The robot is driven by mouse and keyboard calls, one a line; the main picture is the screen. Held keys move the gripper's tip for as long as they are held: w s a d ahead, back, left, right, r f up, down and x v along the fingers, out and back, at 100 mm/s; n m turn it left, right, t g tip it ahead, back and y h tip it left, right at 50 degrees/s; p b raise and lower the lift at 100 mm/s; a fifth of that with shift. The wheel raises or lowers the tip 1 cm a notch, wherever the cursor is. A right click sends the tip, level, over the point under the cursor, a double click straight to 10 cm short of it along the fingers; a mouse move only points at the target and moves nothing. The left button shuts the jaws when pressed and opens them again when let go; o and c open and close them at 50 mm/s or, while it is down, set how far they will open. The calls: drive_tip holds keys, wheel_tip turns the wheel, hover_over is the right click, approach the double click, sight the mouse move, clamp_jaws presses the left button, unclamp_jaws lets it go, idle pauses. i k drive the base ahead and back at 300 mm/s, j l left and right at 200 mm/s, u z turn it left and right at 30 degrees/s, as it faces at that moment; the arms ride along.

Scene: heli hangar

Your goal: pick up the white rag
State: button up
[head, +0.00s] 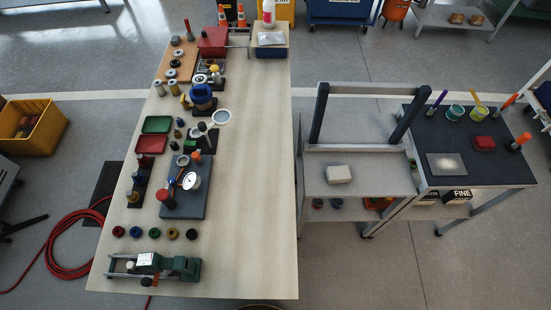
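A small off-white, rounded block-like thing (339,174) lies on the upper shelf of the grey cart (375,187), right of the long table. It looks like a folded white rag, but it is too small to be sure. Nothing touches it from above and its top is in full view. A flat whitish piece (271,38) also shows on the blue bin at the far end of the table; I cannot tell if it is cloth. My gripper is not in view.
The long pale table (256,200) holds tools, trays and several small parts on its left half; its right side is clear. The cart's upright frame (319,112) rises behind the block. A dark-topped bench (455,140) with jars stands at right. A red hose (55,250) lies on the floor.

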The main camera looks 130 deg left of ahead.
sight(336, 174)
drive_tip(key=u, duration=3.35)
drive_tip(key=k+j+u, duration=0.2)
drive_tip(key=k, duration=0.45)
drive_tip(key=l+u, duration=0.1)
drive_tip(key=u, duration=0.35)
drive_tip(key=i+l+u, duration=0.1)
drive_tip(key=u, duration=0.35)
drive_tip(key=l+u, duration=0.2)
drive_tip(key=u, duration=0.25)
drive_tip(key=l+u, duration=0.15)
drive_tip(key=u, duration=0.25)
drive_tip(key=l, duration=1.9)
drive_tip(key=l+u, duration=0.1)
drive_tip(key=l, duration=1.8)
drive_tip(key=k, duration=0.05)
